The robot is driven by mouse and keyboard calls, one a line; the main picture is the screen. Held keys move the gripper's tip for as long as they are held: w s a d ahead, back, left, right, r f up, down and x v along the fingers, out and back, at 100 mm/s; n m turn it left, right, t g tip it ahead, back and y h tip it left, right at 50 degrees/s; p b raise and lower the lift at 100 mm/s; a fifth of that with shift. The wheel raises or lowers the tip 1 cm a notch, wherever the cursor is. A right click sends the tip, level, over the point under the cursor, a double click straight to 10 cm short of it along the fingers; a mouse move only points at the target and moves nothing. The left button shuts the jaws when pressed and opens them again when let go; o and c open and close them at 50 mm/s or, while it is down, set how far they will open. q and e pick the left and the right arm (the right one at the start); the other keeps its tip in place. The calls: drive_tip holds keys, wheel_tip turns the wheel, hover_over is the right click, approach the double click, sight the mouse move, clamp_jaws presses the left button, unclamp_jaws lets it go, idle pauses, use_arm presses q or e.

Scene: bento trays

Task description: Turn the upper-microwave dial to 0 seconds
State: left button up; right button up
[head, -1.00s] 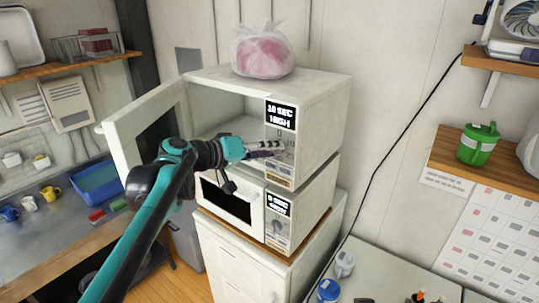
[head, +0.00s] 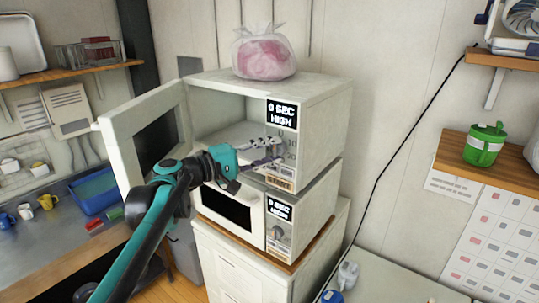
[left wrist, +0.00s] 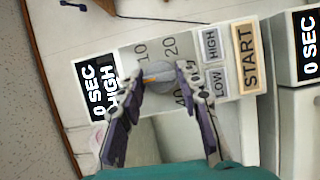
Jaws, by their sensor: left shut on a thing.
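The upper microwave (head: 325,110) stands with its door (head: 140,140) swung open to the left. Its display (head: 282,114) reads 0 SEC HIGH. Its grey dial (left wrist: 160,78) shows in the left wrist view among the printed numbers, with an orange mark on it. My left gripper (head: 275,152) is at the dial, its two fingers (left wrist: 158,85) shut on either side of it. In the head view the fingers hide most of the dial. My right gripper is not in view.
The lower microwave (head: 320,210), door closed, sits below on a white cabinet (head: 230,262); its display (head: 279,211) reads 0 SEC HIGH. A pink-filled bag (head: 264,55) sits on top. A shelf (head: 510,175) with a green mug (head: 484,145) is at right.

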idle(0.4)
use_arm(q)
drive_tip(key=o, duration=1.2)
drive_tip(key=shift+c, duration=0.2)
drive_tip(key=shift+a, duration=0.1)
drive_tip(key=v, duration=1.2)
drive_tip(key=shift+f, duration=0.1)
